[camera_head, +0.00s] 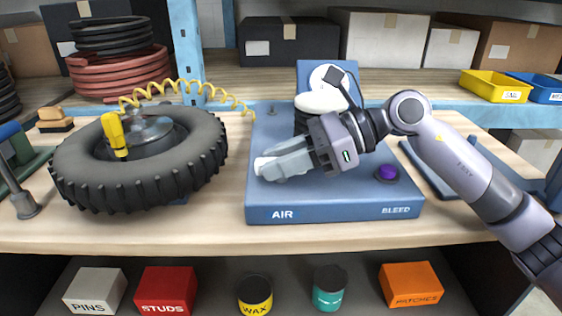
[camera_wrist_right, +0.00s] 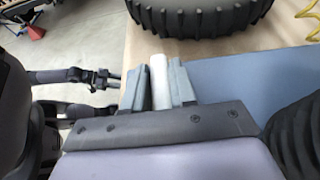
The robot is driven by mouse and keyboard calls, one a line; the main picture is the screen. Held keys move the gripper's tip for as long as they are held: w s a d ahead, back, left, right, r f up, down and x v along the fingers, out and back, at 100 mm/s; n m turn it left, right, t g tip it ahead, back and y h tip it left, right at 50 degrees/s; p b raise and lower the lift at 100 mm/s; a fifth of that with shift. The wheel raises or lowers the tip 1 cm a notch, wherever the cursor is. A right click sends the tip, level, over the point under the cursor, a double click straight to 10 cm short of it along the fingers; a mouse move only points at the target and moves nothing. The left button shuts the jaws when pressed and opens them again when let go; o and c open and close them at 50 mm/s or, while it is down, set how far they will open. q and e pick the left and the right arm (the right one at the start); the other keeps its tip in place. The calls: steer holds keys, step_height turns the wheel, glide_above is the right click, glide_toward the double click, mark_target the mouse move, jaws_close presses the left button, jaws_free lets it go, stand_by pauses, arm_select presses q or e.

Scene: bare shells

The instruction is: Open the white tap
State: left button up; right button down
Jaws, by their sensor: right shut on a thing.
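The white tap (camera_head: 262,166) is on the blue board marked AIR and BLEED (camera_head: 340,212). Only its white end shows past my fingertips in the head view; its base is hidden by my gripper. My right gripper (camera_head: 275,163) reaches in from the right and is shut on the tap. In the right wrist view the tap (camera_wrist_right: 158,82) shows as a pale bar between the two grey fingers of my right gripper (camera_wrist_right: 159,88). My left gripper is not in the head view.
A large black tyre (camera_head: 72,178) with a yellow-handled tool (camera_head: 115,136) lies left of the board. A yellow coiled hose (camera_head: 185,88) runs behind. A purple button (camera_head: 387,173) is right of my gripper. A white dome (camera_head: 318,103) stands behind it. Bare wood lies in front.

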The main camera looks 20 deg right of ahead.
mark_target(323, 179)
stand_by(0.3)
steer(key=c, duration=1)
jaws_free()
steer(key=b+v, duration=0.1)
steer(key=v, duration=0.6)
steer(key=shift+d+r, duration=0.1)
steer(key=shift+r, duration=0.1)
